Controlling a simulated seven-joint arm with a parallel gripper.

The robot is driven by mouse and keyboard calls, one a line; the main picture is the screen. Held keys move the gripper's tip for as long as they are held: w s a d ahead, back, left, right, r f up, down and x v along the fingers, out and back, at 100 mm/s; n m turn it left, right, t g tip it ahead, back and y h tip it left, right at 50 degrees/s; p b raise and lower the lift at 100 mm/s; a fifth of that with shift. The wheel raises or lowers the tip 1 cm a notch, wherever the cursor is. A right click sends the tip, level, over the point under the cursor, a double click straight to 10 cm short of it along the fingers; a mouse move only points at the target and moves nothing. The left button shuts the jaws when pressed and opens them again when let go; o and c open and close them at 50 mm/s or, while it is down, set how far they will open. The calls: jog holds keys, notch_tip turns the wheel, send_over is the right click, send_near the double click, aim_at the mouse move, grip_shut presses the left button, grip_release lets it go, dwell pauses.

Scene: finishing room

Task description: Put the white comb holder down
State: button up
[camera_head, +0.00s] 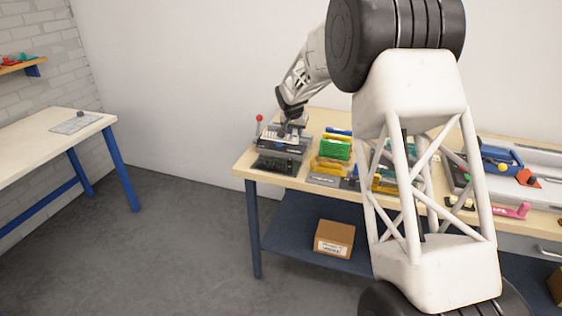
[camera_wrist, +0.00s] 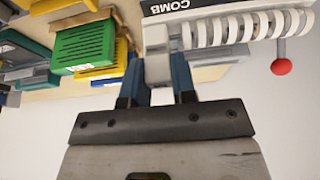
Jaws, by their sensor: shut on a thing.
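My gripper (camera_wrist: 158,85) is shut on a pale block, which I take to be the white comb holder (camera_wrist: 157,62); the block sits between the two dark blue fingers. Just beyond it are white comb coils (camera_wrist: 250,27) and a panel lettered "COMB" (camera_wrist: 176,5); I cannot tell whether these join the held block. In the head view my gripper (camera_head: 288,128) is at the grey binding machine (camera_head: 284,148) on the left end of the workbench. There the holder is too small and covered to make out, and any contact beneath it is hidden.
A red lever ball (camera_head: 259,118) stands left of the machine; it also shows in the wrist view (camera_wrist: 281,66). A green crate (camera_head: 335,149) and yellow trays (camera_head: 329,165) are to the right. The bench (camera_head: 241,168) is crowded, with a narrow bare strip at its left edge.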

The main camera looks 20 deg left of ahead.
aim_at(295, 139)
jog(key=shift+f, duration=0.1)
jog(key=shift+f, duration=3.05)
jog(key=shift+f, duration=1.85)
jog(key=shift+f, duration=0.15)
jog(key=o, duration=0.9)
jog(key=shift+v, duration=6.15)
